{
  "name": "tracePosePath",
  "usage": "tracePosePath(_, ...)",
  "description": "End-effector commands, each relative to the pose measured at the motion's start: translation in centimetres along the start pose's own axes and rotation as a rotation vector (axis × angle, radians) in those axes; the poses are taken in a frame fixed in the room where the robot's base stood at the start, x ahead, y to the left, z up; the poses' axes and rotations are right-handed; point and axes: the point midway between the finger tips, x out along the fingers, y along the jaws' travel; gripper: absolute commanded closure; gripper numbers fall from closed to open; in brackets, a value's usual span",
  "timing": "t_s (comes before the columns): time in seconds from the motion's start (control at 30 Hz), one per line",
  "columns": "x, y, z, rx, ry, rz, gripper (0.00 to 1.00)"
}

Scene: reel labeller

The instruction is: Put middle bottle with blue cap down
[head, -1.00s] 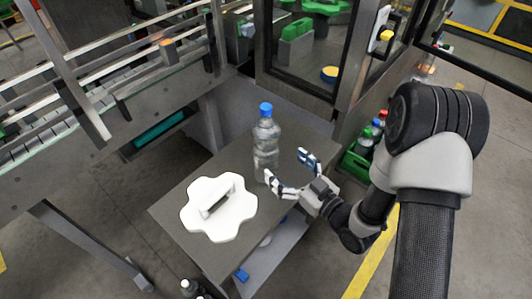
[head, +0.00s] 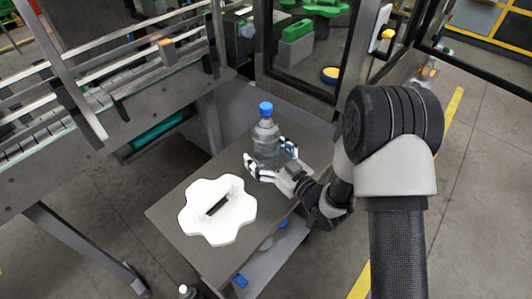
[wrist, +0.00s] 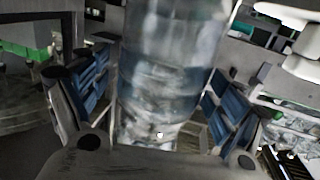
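The clear bottle with the blue cap (head: 266,128) stands upright on the small grey table (head: 180,238), near its back edge. My gripper (head: 271,161) is around the lower part of the bottle, with one finger on each side. In the wrist view the bottle (wrist: 170,70) fills the middle between the two finger pads (wrist: 160,105). A gap shows between the bottle and the pads on both sides, so the gripper looks open. The bottle's base is hidden behind the gripper in the head view.
A white lobed wheel with a handle (head: 232,222) lies on the table left of my gripper. A conveyor (head: 90,110) runs at the left, and a glass-doored machine (head: 310,60) stands behind the table. Blue items (head: 283,224) show on the lower shelf.

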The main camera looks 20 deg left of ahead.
Motion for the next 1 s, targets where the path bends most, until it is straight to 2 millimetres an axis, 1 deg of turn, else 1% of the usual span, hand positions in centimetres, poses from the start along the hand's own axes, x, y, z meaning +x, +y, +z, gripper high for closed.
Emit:
tracePosePath(0.03, -0.02, 0.01, 0.00, 0.000, 0.000, 0.000, 0.15)
tracePosePath(0.07, -0.02, 0.01, 0.00, 0.000, 0.000, 0.000, 0.17)
tracePosePath(1.0, -0.05, 0.00, 0.04, 0.000, -0.001, 0.000, 0.80)
